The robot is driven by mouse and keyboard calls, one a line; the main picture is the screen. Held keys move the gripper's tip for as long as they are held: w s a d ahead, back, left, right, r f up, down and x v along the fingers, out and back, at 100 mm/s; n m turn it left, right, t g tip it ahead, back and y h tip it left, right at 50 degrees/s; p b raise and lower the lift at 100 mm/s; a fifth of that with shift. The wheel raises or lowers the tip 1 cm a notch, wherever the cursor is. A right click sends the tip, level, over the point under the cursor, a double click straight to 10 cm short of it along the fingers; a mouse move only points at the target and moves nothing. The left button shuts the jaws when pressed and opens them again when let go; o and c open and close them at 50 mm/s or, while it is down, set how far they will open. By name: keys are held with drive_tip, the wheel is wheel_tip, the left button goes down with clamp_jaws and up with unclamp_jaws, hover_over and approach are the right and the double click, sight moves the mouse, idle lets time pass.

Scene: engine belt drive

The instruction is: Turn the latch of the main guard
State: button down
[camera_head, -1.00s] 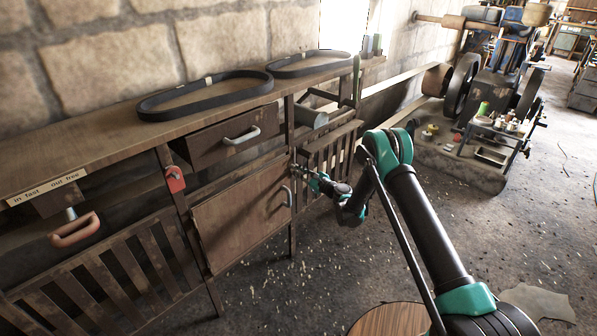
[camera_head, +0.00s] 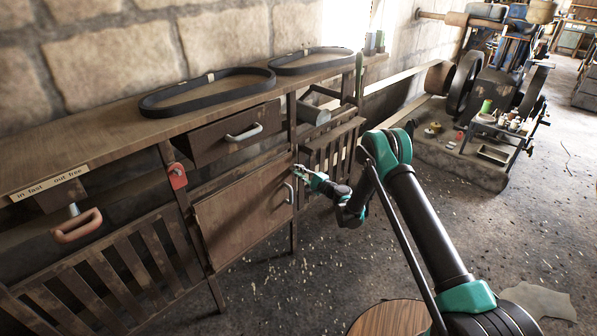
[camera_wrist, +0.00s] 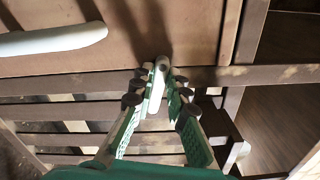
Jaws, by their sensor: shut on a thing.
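The latch (camera_wrist: 158,88) is a small pale lever with a rounded end, seen in the wrist view beside the edge of a brown door panel and a dark rail. My gripper (camera_wrist: 160,80) has its two green-backed fingers closed around the latch, one on each side. In the head view my gripper (camera_head: 303,173) is at the slatted guard (camera_head: 327,153), just right of the cabinet door. The latch is too small and covered to make out there. Dark slats of the guard (camera_wrist: 60,140) also show below the fingers in the wrist view.
A drawer (camera_head: 232,135) juts out above. Black belts (camera_head: 207,92) lie on the bench top. Open floor lies in front.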

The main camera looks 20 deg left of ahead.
drive_tip(key=shift+f+n, duration=0.15)
drive_tip(key=shift+n, duration=0.6)
drive_tip(key=shift+f+n, duration=0.15)
drive_tip(key=shift+n, duration=0.6)
drive_tip(key=c, duration=1.5)
unclamp_jaws()
wheel_tip(320, 180, up, 10)
